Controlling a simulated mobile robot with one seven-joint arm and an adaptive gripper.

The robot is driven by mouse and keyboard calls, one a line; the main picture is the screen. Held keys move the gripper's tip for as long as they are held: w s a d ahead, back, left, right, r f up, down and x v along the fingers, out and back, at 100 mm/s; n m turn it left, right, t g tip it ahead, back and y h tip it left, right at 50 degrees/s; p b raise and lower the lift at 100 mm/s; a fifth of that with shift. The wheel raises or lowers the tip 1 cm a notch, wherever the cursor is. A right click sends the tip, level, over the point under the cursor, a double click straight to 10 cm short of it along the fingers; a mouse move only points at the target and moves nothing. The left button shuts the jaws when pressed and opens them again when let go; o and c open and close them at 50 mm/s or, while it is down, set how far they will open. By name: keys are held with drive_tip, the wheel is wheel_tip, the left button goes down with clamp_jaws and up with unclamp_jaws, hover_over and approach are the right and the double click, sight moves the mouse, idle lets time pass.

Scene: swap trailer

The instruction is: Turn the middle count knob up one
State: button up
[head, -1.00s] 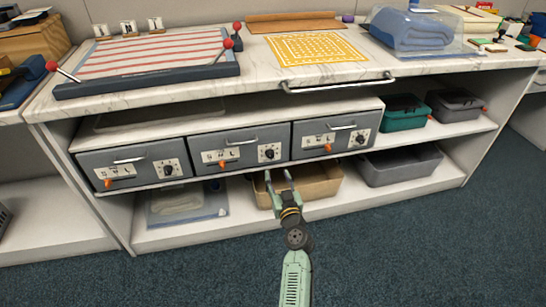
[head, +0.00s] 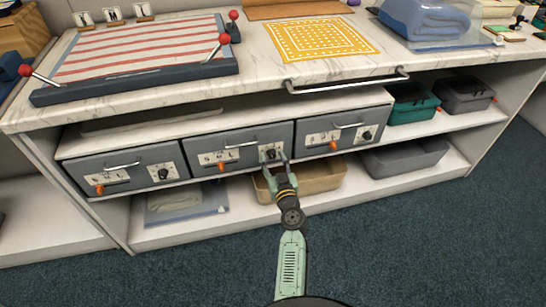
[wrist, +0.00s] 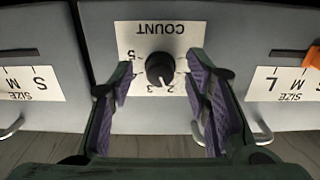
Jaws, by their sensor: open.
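The middle drawer (head: 238,143) has a black count knob (head: 271,155) on a white plate at its right side. In the wrist view, upside down, the knob (wrist: 159,68) has a white pointer at its lower right, near the 2. The plate (wrist: 135,35) reads COUNT, with 3 and 5 also legible. My gripper (head: 274,164) is open in front of this knob. In the wrist view the purple-padded fingers of my gripper (wrist: 160,74) stand on either side of the knob, with visible gaps; contact is not seen.
The left drawer (head: 121,170) and right drawer (head: 345,126) have similar knobs, handles and orange sliders. In the wrist view, a size plate (wrist: 285,83) with an orange slider lies to the right. A tan bin (head: 318,178) sits below. The floor in front is clear.

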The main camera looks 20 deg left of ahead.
drive_tip(key=shift+c, duration=0.6)
clamp_jaws()
